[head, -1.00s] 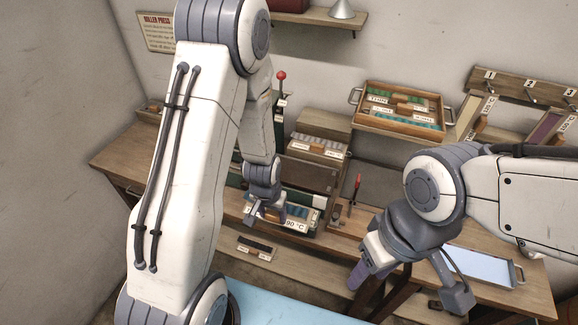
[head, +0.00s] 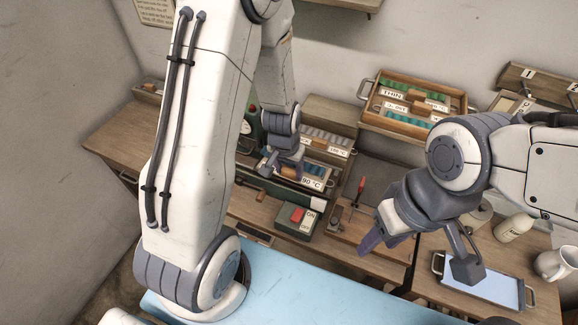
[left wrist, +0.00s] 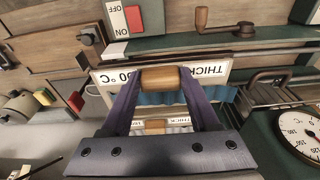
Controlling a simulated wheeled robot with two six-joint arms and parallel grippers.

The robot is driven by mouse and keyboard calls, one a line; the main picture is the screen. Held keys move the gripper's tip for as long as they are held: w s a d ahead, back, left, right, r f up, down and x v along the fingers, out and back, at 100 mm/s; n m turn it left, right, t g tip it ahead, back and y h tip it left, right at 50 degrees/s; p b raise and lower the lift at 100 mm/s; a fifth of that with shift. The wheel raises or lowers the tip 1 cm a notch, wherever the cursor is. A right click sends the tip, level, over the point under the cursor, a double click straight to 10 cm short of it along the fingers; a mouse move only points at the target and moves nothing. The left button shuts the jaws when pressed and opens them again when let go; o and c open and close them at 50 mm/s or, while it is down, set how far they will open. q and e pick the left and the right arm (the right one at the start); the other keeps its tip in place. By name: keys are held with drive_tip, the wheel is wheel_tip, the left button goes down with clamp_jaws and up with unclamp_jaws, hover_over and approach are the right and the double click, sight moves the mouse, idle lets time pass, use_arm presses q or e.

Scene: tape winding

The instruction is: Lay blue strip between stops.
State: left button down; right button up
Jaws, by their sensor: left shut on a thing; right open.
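My left gripper (head: 297,170) is shut on the wooden handle (left wrist: 160,78) of a small white-fronted tray labelled THICK and 90 °C (head: 312,183). In the left wrist view the gripper (left wrist: 162,85) has one finger at each end of the handle. Blue strip material (left wrist: 160,99) shows just past the handle, partly hidden by the fingers. My right gripper (head: 378,243) is open and appears empty, above the front of the bench. I cannot make out the stops.
A switch box (head: 297,219) with a red button stands on the bench. A red-handled tool (head: 359,187) stands upright beside it. A wooden rack (head: 466,103) holds labelled strips. A dial (left wrist: 300,138) shows at right.

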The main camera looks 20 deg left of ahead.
use_arm(q)
drive_tip(key=w, duration=0.1)
drive_tip(key=w+f, duration=0.1)
drive_tip(key=w, duration=0.1)
drive_tip(key=shift+w+a+f+p, duration=0.25)
drive_tip(key=shift+w+a+p, duration=0.05)
drive_tip(key=shift+w, duration=0.05)
drive_tip(key=shift+w+f+b, duration=0.2)
drive_tip(key=shift+f+b, duration=0.55)
drive_tip(key=shift+f, duration=0.2)
drive_tip(key=shift+f+b, duration=0.4)
drive_tip(key=shift+f, duration=0.05)
drive_tip(key=shift+s+f, duration=0.1)
drive_tip(key=shift+f, duration=0.1)
drive_tip(key=shift+f+b, duration=0.3)
drive_tip(key=shift+b, duration=0.2)
drive_tip(key=shift+c, duration=0.3)
unclamp_jaws()
drive_tip(key=shift+s, duration=0.1)
